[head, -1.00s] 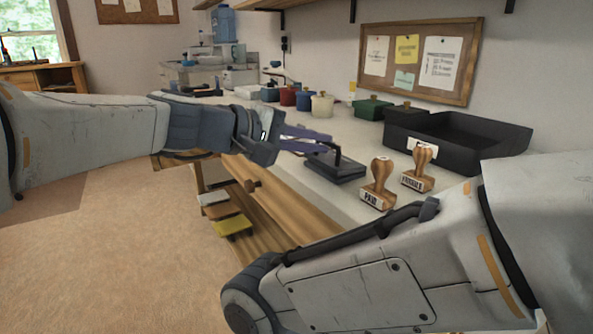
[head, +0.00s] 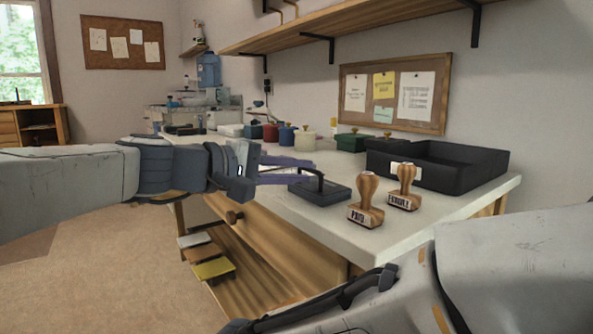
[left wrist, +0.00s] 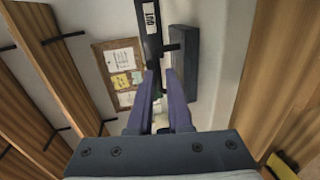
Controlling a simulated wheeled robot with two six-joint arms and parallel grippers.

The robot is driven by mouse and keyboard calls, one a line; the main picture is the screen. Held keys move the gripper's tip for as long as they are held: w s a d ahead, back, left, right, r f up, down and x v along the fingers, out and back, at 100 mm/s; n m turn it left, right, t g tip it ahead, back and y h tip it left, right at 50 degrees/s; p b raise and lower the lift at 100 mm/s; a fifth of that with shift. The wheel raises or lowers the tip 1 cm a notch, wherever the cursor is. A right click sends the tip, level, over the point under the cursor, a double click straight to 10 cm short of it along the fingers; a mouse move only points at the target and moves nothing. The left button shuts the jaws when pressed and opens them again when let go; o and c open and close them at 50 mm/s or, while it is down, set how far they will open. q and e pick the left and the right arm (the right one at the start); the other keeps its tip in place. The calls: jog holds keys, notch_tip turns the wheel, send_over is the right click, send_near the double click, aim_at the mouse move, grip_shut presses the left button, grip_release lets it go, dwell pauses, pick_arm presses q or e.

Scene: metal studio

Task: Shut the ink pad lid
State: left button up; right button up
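The ink pad (head: 325,193) is a flat dark case on the white worktop, left of the two wooden stamps. A thin dark raised part, apparently its lid (head: 310,171), stands tilted above the base. In the left wrist view the ink pad base (left wrist: 184,65) is a dark slab, and the black lid (left wrist: 150,32) with a white label is beside it. My left gripper (head: 314,172) has purple fingers reaching to the lid. They also show in the left wrist view (left wrist: 162,75), apart with a gap, and I see nothing clamped between them. My right gripper is out of view.
Two wooden stamps (head: 366,205) (head: 405,188) stand right of the pad. A black tray (head: 440,170) lies behind them. A shelf (head: 370,28) hangs above.

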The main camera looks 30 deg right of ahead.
pick_arm(q)
jog(key=shift+o, duration=0.9)
jog(key=shift+a+r, duration=0.1)
jog(key=shift+a, duration=0.15)
jog(key=p+v, duration=0.2)
jog(key=v, duration=0.8)
jog(key=shift+p, duration=0.3)
